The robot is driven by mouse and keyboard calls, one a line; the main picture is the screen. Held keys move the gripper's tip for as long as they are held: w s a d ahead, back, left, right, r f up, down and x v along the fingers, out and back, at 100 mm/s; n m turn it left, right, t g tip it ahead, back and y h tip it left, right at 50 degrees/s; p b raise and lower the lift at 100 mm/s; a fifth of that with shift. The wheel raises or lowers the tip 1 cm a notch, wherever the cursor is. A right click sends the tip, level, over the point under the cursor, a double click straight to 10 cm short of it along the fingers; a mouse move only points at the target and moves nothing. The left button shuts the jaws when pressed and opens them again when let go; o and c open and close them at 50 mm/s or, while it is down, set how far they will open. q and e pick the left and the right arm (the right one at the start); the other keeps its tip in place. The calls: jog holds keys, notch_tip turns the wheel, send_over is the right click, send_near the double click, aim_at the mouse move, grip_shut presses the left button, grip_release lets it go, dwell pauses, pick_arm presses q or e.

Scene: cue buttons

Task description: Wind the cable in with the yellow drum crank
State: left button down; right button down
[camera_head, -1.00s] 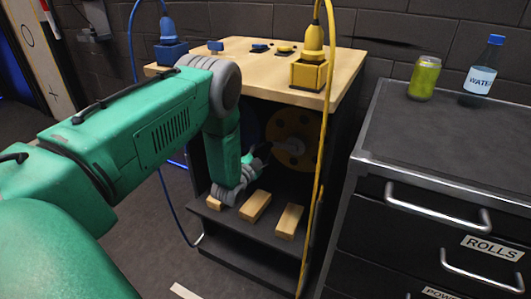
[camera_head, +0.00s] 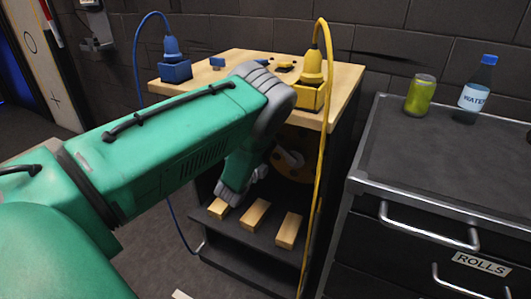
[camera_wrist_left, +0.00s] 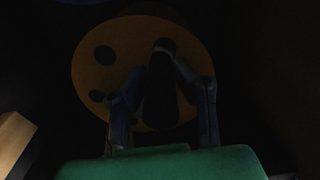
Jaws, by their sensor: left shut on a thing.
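The yellow drum (camera_head: 292,168) sits inside the dark cabinet under the wooden top, partly hidden by my left arm. In the left wrist view the drum (camera_wrist_left: 88,75) shows as a dim yellow disc with dark round holes. My left gripper (camera_wrist_left: 163,80) is in front of the drum, its two fingers closed on the dark crank handle (camera_wrist_left: 160,92). The image there is too dark to show the contact clearly. The yellow cable (camera_head: 322,150) loops over the yellow plug (camera_head: 314,68) and hangs down the cabinet's front right edge. My right gripper is out of view.
Wooden blocks (camera_head: 288,231) lie on the cabinet's lower shelf below my arm. A blue plug (camera_head: 172,50) with a blue cable stands at the top's left. A drawer unit (camera_head: 430,165) with a can (camera_head: 420,95) and water bottle (camera_head: 477,88) stands at right.

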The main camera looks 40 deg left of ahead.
pick_arm(q)
jog(key=shift+w+d, duration=0.1)
jog(key=shift+d, duration=0.2)
jog(key=c, duration=1.3)
grip_release()
jog(key=shift+r, duration=0.1)
jog(key=v, duration=1.2)
